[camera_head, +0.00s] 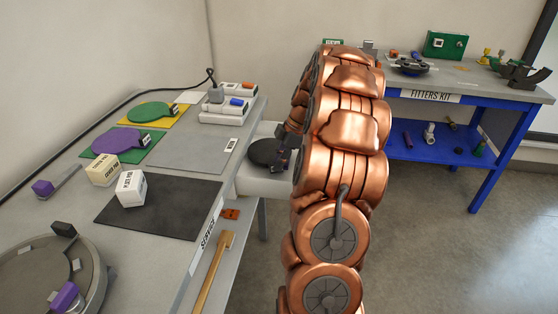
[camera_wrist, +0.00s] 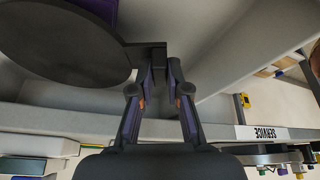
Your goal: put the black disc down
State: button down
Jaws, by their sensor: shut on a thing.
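The black disc (camera_head: 263,152) is in the head view just past the right edge of the grey bench, over a white surface. My gripper (camera_head: 287,146) is at its right side, partly hidden by my copper arm. In the wrist view the disc (camera_wrist: 60,50) fills the upper left, and its block-like tab (camera_wrist: 148,55) lies at the fingertips. My gripper (camera_wrist: 160,68) is shut on that tab. I cannot tell whether the disc touches the surface below it.
On the bench lie a bare grey mat (camera_head: 185,153) and a black mat (camera_head: 150,215) with a white box (camera_head: 131,188) at its edge. A purple disc (camera_head: 118,140) and a green disc (camera_head: 150,111) lie on mats. A white socket block (camera_head: 226,113) stands behind.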

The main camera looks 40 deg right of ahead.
jog(key=shift+f+b, duration=0.25)
jog(key=shift+b, duration=0.15)
jog(key=shift+f+b, duration=0.35)
jog(key=shift+b, duration=0.05)
jog(key=c, duration=1.2)
grip_release()
jog(key=shift+o, duration=0.2)
jog(key=shift+r, duration=0.1)
jog(key=shift+r+p, duration=0.65)
jog(key=shift+p, duration=0.25)
jog(key=b+v, duration=0.1)
jog(key=v, duration=1)
jog(key=shift+r, duration=0.4)
